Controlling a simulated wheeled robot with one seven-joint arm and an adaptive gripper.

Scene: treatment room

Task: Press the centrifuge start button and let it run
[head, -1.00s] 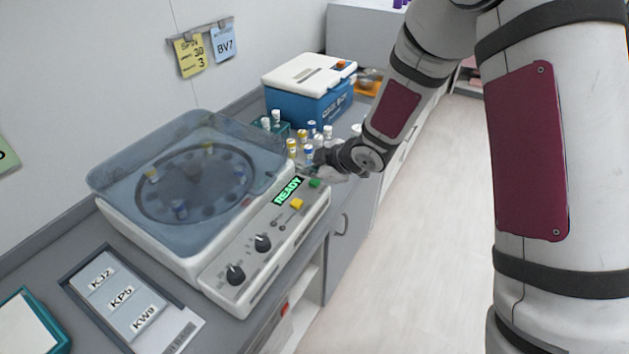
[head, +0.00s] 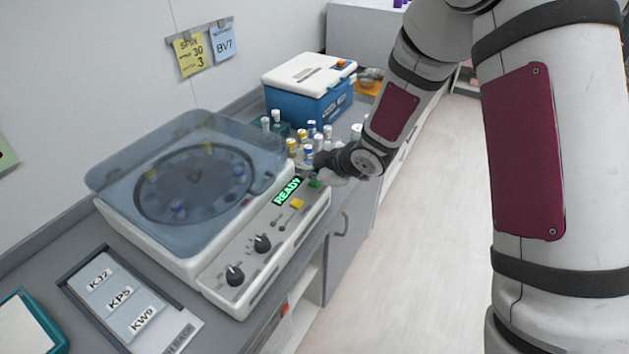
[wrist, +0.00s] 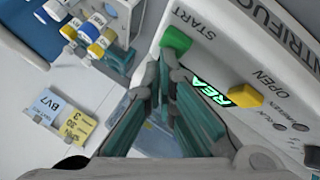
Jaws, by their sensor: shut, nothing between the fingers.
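The centrifuge (head: 175,235) stands on the counter with its clear blue lid (head: 195,165) down over a rotor holding several tubes. Its display (head: 287,191) reads READY in green. The green START button (wrist: 176,40) is at the far end of the panel; part of it also shows in the head view (head: 315,184). A yellow OPEN button (wrist: 246,95) sits beside the display. My gripper (wrist: 166,66) is shut and empty, its fingertips right by the START button's edge. I cannot tell whether they touch it. In the head view the arm partly hides the fingertips.
Several capped tubes (head: 311,130) stand in a rack just beyond the gripper. A blue cooler box (head: 305,95) with a white lid is behind them. A tray of labelled cards (head: 110,295) lies in front of the centrifuge. Notes (head: 188,55) hang on the wall.

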